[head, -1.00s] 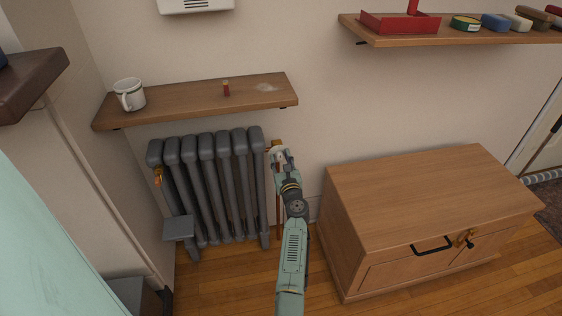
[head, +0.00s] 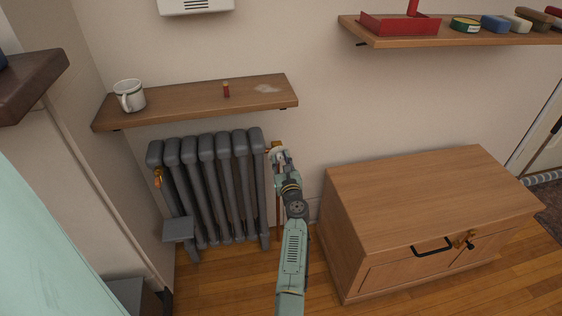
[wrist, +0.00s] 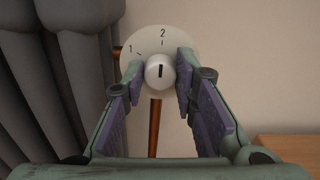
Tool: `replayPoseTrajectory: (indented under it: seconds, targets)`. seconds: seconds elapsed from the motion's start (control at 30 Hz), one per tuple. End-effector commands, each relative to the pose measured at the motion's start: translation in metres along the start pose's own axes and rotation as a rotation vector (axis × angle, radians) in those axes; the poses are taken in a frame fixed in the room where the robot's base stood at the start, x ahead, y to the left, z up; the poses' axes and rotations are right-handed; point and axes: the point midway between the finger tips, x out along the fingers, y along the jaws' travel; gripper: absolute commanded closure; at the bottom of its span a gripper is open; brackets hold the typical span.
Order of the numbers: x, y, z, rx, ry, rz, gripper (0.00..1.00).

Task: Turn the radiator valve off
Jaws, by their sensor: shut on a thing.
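The dark grey radiator (head: 212,185) stands against the wall under a wooden shelf. Its valve is at the radiator's upper right end, where brass (head: 277,144) shows behind my gripper (head: 280,157). In the wrist view the valve has a pale round dial (wrist: 139,42) with the numbers 1 and 2 visible. Its white knob (wrist: 160,70) has a black mark that stands upright, in line with the 2. My gripper (wrist: 160,78) is shut on the knob, one purple-padded finger at each side. The rest of the dial's scale is hidden behind the knob and fingers.
A copper pipe (wrist: 155,125) runs down below the valve. A wooden cabinet (head: 430,205) stands close to the right of my arm. Bare wall lies right of the valve.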

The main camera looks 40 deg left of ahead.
Motion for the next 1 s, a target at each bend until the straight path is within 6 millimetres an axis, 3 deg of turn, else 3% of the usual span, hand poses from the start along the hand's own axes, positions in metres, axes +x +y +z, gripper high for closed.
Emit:
replayPoseTrajectory:
  seconds: [0.37, 1.0]
  targets:
    - [-0.0002, -0.0001, -0.0017, -0.178, -0.001, 0.0, 1.0]
    - [-0.0004, 0.0, -0.003, -0.777, 0.0, -0.002, 1.0]
